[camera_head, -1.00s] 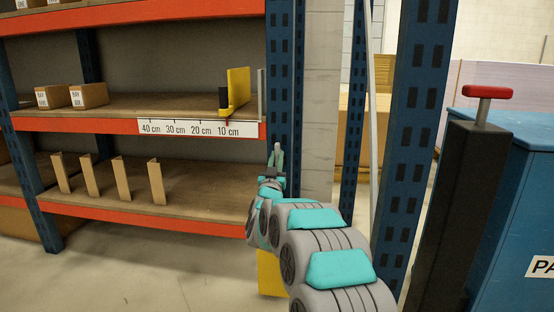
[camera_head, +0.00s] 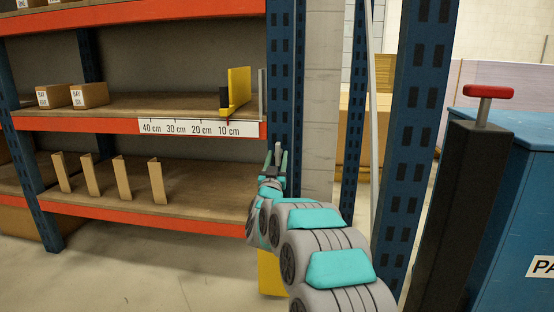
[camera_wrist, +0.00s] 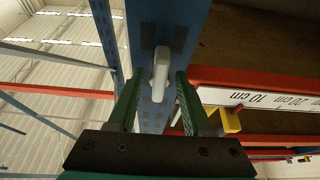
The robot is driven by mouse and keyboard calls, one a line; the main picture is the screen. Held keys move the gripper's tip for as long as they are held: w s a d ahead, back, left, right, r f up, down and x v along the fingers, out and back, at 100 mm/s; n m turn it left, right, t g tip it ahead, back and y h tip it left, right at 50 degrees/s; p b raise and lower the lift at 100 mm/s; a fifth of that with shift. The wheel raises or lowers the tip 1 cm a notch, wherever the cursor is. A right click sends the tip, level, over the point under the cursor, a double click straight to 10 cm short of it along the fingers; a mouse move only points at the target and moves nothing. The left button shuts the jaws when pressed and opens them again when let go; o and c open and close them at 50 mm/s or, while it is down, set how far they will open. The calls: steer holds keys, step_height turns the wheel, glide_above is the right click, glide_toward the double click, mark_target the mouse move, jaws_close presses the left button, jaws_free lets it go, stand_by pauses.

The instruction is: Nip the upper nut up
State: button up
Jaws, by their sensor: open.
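A pale grey elongated piece (camera_wrist: 160,75), which may be the upper nut or its lever, stands against the blue rack upright (camera_wrist: 150,25) in the wrist view. In the head view it shows as a small grey tip (camera_head: 278,148) between my fingers. My gripper (camera_head: 275,158) is open in front of the upright, below the level of the scale strip. In the wrist view its green fingers (camera_wrist: 157,95) stand on either side of the grey piece, with visible gaps. The piece's base and any second nut cannot be made out.
The orange shelf beam with a scale strip (camera_head: 197,128) is left of the upright. A yellow stop (camera_head: 239,88) stands on that shelf. Upright dividers (camera_head: 156,181) stand on the lower shelf. A black post with a red handle (camera_head: 487,92) and a blue cabinet (camera_head: 520,210) are at right.

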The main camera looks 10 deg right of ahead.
steer(key=shift+v, duration=0.9)
steer(key=v, duration=0.6)
steer(key=shift+p, duration=0.35)
